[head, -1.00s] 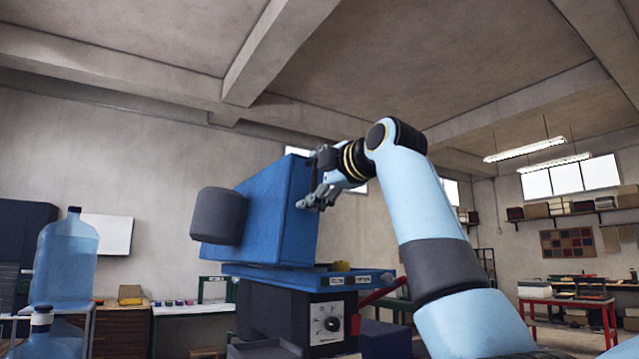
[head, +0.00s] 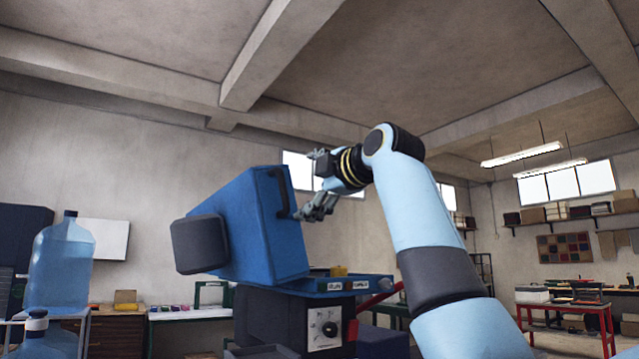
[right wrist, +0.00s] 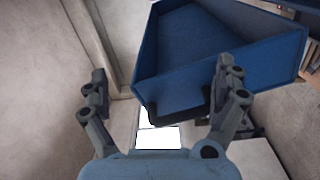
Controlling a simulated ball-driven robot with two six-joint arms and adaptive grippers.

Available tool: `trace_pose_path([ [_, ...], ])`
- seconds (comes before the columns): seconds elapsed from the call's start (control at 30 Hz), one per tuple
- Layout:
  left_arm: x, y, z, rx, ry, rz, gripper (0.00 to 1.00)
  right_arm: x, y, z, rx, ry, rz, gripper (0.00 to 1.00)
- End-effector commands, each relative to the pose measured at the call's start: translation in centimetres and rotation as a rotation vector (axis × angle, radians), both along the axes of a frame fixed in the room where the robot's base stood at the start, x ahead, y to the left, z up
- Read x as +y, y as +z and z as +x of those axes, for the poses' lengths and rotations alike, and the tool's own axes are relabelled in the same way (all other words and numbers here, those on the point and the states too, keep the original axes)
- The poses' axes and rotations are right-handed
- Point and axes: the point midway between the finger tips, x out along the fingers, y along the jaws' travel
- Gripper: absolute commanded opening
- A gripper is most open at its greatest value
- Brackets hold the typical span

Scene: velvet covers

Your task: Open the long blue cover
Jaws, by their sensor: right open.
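The long blue cover (head: 240,225) is a big blue box-like lid in the head view, tilted up and back to the left above its dark base. A dark bar handle (head: 281,192) is on its right side. The cover (right wrist: 205,50) fills the upper right of the right wrist view, its hollow inside showing, with the black handle (right wrist: 178,119) at its lower edge. My right gripper (head: 308,186) is open just right of the handle. In the wrist view its fingers are spread wide, the right one overlapping the handle's end; I cannot tell whether they touch. My left gripper is not in view.
The base has a blue top rim with labels and a white dial panel (head: 325,328). A yellow item (head: 338,271) shows by the rim. A red lever (head: 380,297) sticks out at right. Large water bottles (head: 62,262) stand at left. A red table (head: 570,306) stands far right.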

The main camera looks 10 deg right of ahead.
Motion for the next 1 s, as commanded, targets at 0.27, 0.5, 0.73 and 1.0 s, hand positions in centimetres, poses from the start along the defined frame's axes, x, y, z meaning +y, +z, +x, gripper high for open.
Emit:
trace_pose_path([
  [0.27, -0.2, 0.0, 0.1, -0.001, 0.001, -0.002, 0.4, -1.8, -0.1, -4.9, -0.002, -0.001, 0.0, 0.98],
  [0.5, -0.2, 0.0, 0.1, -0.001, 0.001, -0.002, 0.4, -3.4, -0.1, -9.3, 0.002, 0.0, -0.002, 0.98],
  [0.73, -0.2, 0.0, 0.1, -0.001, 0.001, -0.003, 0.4, -3.8, -0.2, -10.8, 0.004, 0.001, 0.0, 0.98],
  [1.0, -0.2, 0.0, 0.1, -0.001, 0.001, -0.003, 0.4, -3.8, -0.2, -10.8, 0.004, 0.002, 0.001, 0.92],
])
